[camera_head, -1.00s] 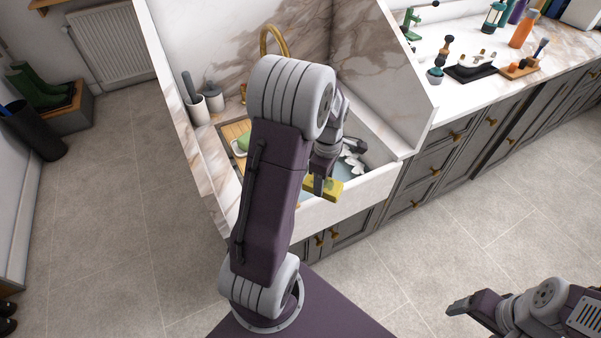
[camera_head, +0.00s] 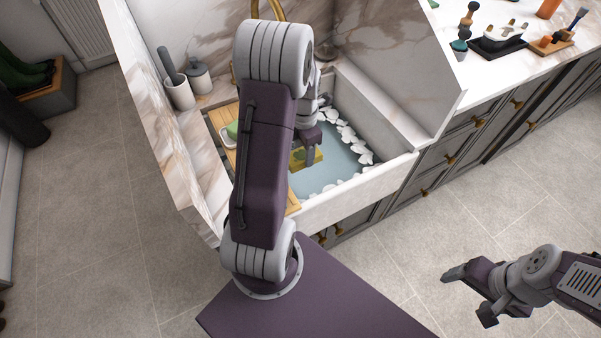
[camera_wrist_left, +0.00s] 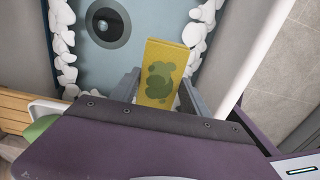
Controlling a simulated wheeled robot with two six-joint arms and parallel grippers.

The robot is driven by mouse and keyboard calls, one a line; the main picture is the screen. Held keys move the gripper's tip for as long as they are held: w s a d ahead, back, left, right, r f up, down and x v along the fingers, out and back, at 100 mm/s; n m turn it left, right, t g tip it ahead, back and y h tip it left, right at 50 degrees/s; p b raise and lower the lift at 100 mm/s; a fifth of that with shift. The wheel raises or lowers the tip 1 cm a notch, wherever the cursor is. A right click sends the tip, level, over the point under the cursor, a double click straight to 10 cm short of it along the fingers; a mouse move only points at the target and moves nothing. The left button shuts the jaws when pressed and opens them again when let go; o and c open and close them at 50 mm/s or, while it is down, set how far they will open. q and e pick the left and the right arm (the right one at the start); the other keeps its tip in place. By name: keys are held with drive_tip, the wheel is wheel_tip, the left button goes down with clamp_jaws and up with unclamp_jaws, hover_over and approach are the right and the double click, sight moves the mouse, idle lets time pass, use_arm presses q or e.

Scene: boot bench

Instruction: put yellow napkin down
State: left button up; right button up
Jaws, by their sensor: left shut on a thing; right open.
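The yellow napkin (camera_wrist_left: 161,72) has a green blotchy pattern and stands out between the fingers of my left gripper in the left wrist view. My left gripper (camera_wrist_left: 157,92) is shut on it. In the head view the napkin (camera_head: 308,158) shows below the left gripper (camera_head: 305,150), over the sink (camera_head: 375,191). The wrist view shows the sink's blue floor and round drain (camera_wrist_left: 108,24) beyond it. I cannot tell how high above the floor it is. My right gripper (camera_head: 465,296) is open and empty, over the floor at the lower right.
White foam-like lumps (camera_head: 351,137) line the sink edges. A wooden board (camera_head: 222,122) with a green item in a white dish (camera_head: 230,131) lies across the sink's left side. Grey pots (camera_head: 180,92) stand at the back left. The brass tap (camera_head: 262,8) is partly hidden by my arm.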

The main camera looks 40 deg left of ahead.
use_arm(q)
wheel_tip(320, 180, down, 8)
drive_tip(key=b, duration=0.6)
drive_tip(key=shift+w+a+f, duration=0.25)
drive_tip(key=shift+w, duration=0.15)
use_arm(e)
wheel_tip(320, 180, down, 8)
drive_tip(key=shift+w+a+f, duration=0.15)
drive_tip(key=shift+w+a, duration=0.15)
use_arm(q)
drive_tip(key=b, duration=0.3)
hover_over(332, 181)
drive_tip(key=f, duration=0.6)
drive_tip(key=shift+s+a+f, duration=0.15)
drive_tip(key=shift+a+f, duration=0.1)
drive_tip(key=shift+f, duration=0.15)
drive_tip(key=shift+w+d, duration=0.15)
drive_tip(key=shift+w, duration=0.1)
wheel_tip(332, 181, down, 4)
drive_tip(key=shift+s+r+b, duration=0.1)
drive_tip(key=shift+r+b, duration=0.05)
drive_tip(key=shift+b, duration=0.45)
drive_tip(key=shift+f, duration=0.3)
drive_tip(key=shift+r, duration=0.1)
use_arm(e)
wheel_tip(332, 181, down, 4)
drive_tip(key=shift+r, duration=0.1)
